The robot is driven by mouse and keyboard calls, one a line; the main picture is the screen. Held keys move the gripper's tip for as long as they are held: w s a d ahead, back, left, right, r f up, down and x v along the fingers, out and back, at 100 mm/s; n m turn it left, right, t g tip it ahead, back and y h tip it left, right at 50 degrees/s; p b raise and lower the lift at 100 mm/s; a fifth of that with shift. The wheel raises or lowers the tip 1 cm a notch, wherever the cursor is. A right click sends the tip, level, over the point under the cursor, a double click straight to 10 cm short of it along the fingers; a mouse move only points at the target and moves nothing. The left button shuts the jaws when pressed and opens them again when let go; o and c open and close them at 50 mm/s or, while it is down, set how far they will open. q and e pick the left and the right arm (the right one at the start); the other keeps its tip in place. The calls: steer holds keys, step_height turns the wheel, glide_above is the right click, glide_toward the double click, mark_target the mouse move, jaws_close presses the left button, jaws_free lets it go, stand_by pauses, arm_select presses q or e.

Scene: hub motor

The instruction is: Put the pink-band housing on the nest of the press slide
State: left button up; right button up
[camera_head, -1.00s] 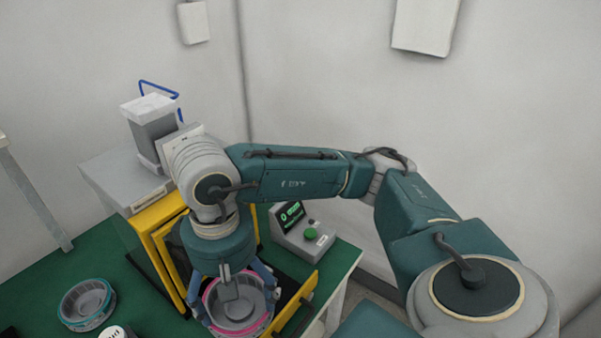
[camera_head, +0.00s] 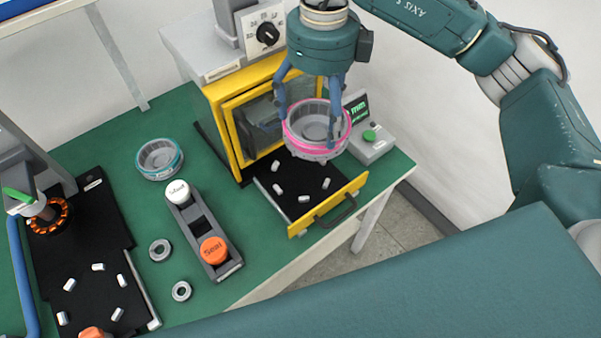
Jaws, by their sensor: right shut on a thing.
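The pink-band housing (camera_head: 316,134), a grey ring-shaped part with a pink stripe, is in my right gripper (camera_head: 311,113). The blue fingers are shut around its sides, and it hangs roughly level over the back of the yellow-fronted drawer (camera_head: 347,199). It looks clear of the drawer's white pegs, though the exact gap is hard to judge. At the left, a black plate (camera_head: 95,223) with several white pegs (camera_head: 98,267) lies before a grey upright machine (camera_head: 25,165); this looks like the press slide and its nest. The pegs have no housing on them.
A teal-band housing (camera_head: 159,159) stands on the green table (camera_head: 135,200). A grey holder (camera_head: 205,235) with a white cap and an orange "Seal" cap, plus two small rings (camera_head: 160,249), lies between drawer and plate. A control box (camera_head: 372,143) stands right of the yellow cabinet.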

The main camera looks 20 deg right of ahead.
mark_target(300, 122)
steer(key=w+a+r+m+p, duration=0.1)
steer(key=w+r+m, duration=0.15)
steer(key=m, duration=0.75)
steer(key=w+a+r+m, duration=0.15)
steer(key=r+m, duration=0.25)
steer(key=m, duration=0.6)
steer(key=shift+m, duration=0.3)
steer(key=f, duration=1)
steer(key=f+p, duration=0.1)
steer(key=f, duration=0.4)
steer(key=shift+w+d+f, duration=0.3)
steer(key=shift+f, duration=0.05)
step_height(300, 122, down, 11)
steer(key=p, duration=0.2)
steer(key=shift+w+p, duration=0.1)
steer(key=shift+p, duration=0.2)
steer(key=shift+f, duration=0.35)
steer(key=shift+f, duration=0.1)
